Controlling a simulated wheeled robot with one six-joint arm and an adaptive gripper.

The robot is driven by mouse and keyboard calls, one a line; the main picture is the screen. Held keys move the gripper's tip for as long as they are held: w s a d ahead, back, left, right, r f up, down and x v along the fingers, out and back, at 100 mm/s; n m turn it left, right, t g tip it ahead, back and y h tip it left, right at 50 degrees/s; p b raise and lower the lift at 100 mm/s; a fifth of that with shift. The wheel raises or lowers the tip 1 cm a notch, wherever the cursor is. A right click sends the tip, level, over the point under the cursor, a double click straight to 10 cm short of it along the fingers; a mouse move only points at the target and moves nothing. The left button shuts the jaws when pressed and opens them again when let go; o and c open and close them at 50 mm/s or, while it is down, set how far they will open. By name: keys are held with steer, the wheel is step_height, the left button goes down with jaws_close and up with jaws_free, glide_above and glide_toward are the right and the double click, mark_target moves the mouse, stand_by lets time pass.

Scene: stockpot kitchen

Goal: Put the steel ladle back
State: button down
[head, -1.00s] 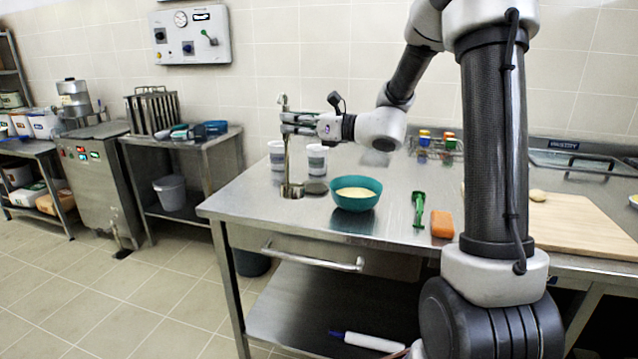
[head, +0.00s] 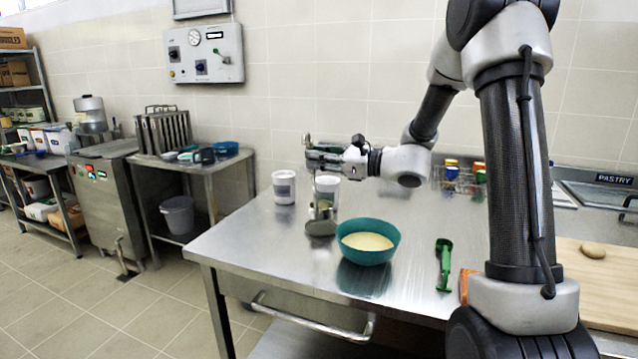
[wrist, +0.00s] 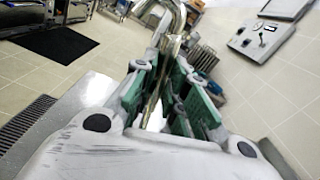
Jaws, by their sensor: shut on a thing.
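The steel ladle (head: 321,212) hangs roughly upright from my gripper (head: 312,157), its bowl low over the steel table. A dark round patch just below the bowl looks like its shadow or reflection; I cannot tell whether the bowl touches the table. The ladle's hooked handle top sticks up above the fingers. In the wrist view, the handle (wrist: 173,17) runs up between the green-padded fingers, and my gripper (wrist: 168,85) is shut on it. The ladle's bowl is hidden there.
A teal bowl of pale yellow contents (head: 368,241) stands right of the ladle. White tubs (head: 284,187) stand behind it. A green tool (head: 444,265) lies farther right, before a cutting board (head: 603,290). The table's (head: 250,250) front left is clear. A side table (head: 205,168) stands left, beyond a floor gap.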

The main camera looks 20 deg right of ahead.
steer(key=shift+f, duration=2.15)
steer(key=c, duration=1.4)
jaws_free()
steer(key=shift+f, duration=0.15)
steer(key=shift+c, duration=0.2)
